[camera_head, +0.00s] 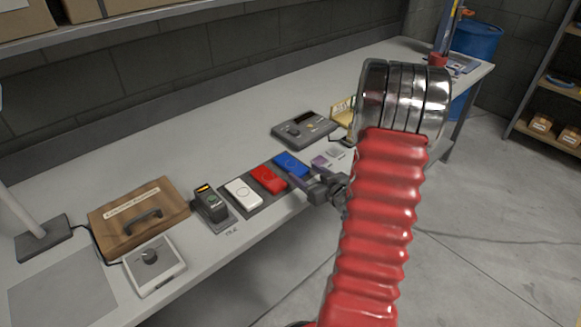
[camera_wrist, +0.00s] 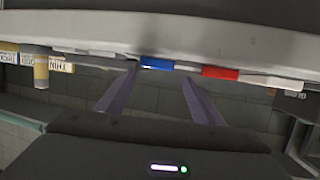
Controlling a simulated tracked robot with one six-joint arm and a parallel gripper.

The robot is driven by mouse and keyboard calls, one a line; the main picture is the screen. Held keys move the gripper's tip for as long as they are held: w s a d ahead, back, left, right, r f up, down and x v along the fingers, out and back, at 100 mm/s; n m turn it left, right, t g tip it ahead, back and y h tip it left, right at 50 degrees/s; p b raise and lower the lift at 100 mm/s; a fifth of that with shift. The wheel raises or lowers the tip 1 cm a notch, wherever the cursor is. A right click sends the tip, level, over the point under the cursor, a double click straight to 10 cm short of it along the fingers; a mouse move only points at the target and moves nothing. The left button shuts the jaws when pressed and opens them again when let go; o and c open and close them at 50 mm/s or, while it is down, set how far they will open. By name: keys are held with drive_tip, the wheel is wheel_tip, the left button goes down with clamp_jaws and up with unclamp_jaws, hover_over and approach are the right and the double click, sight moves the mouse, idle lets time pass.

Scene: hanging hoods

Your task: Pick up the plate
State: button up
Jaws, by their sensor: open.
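The task does not say which plate, and I cannot tell which one it means. Flat white (camera_head: 242,193), red (camera_head: 268,179) and blue (camera_head: 291,164) pieces lie in a row on a dark base on the bench. A yellow lettered plate (camera_head: 342,105) stands farther right, partly behind my arm. My gripper (camera_head: 306,171) is open at the bench front, near the blue piece's right end. In the wrist view, the blue piece (camera_wrist: 157,65) shows ahead between the spread fingers (camera_wrist: 160,74), with nothing held. The red piece (camera_wrist: 220,72) is to its right.
The grey bench (camera_head: 215,135) runs along a block wall. A wooden board with a handle (camera_head: 140,217), a white knob box (camera_head: 154,265) and a dark device (camera_head: 211,205) stand left. A grey unit (camera_head: 304,129) lies behind. Open floor is at right.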

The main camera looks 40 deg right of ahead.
sight(293, 165)
drive_tip(key=shift+w+d+f, duration=0.1)
drive_tip(key=shift+w+f, duration=0.1)
drive_tip(key=shift+w, duration=0.5)
drive_tip(key=shift+x, duration=2.6)
drive_tip(key=shift+c, duration=0.2)
drive_tip(key=c, duration=1)
